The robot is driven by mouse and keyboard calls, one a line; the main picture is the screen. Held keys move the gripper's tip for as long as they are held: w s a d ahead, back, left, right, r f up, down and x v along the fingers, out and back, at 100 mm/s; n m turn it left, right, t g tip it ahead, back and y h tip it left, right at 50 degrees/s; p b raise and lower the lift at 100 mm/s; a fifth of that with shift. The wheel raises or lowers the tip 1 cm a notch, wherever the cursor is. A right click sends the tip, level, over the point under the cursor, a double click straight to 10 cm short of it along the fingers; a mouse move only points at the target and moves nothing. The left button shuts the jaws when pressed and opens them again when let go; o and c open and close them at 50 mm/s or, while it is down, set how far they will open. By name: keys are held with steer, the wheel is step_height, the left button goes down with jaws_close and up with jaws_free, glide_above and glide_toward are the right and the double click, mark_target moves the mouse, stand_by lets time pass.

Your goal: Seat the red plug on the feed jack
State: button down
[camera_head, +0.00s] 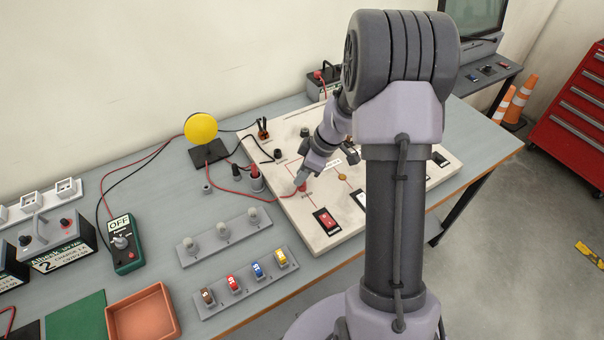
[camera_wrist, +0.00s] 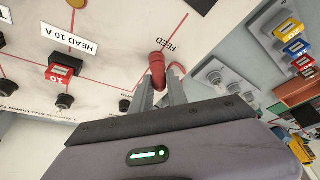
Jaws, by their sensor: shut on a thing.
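My gripper (camera_head: 301,179) reaches down over the white panel board (camera_head: 318,240) and is shut on the red plug (camera_head: 302,188). In the wrist view the red plug (camera_wrist: 157,68) sits between the two fingers (camera_wrist: 160,88), beside the printed FEED label (camera_wrist: 172,32). A red lead (camera_head: 262,199) runs from the plug leftward across the bench. The feed jack itself is hidden by the plug and fingers, so I cannot tell whether the plug is in it or just above it.
Left of the board are a strip of coloured fuses (camera_head: 247,280), a grey strip with knobs (camera_head: 223,234), a green meter marked OFF (camera_head: 124,244) and a yellow disc on a stand (camera_head: 201,128). The wrist view shows a HEAD 10 A label (camera_wrist: 69,39).

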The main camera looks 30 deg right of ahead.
steer(key=shift+f, duration=0.1)
steer(key=c, duration=1.2)
jaws_free()
steer(key=shift+c, duration=0.2)
steer(key=p+v, duration=0.4)
steer(key=v, duration=1.3)
steer(key=shift+r, duration=0.2)
steer(key=shift+s+d, duration=0.1)
steer(key=shift+d, duration=0.05)
steer(key=s+a+r+m+t+b, duration=0.1)
steer(key=s+a+r+m+b, duration=0.1)
steer(key=s+a+m, duration=0.3)
steer(key=s+a+r+m+h+b, duration=0.1)
steer(key=s+a+r+b, duration=0.1)
steer(key=a, duration=0.6)
steer(key=s+a+r+m+t+b, duration=0.1)
steer(key=s+a+r+m+b, duration=0.1)
steer(key=s+a, duration=0.3)
steer(key=s+a+f+m+b, duration=0.1)
steer(key=s+a+f+m, duration=0.1)
steer(key=s+a+m, duration=0.3)
steer(key=shift+s+m+t+b, duration=0.35)
steer(key=shift+s+m+t, duration=0.05)
steer(key=shift+s, duration=0.45)
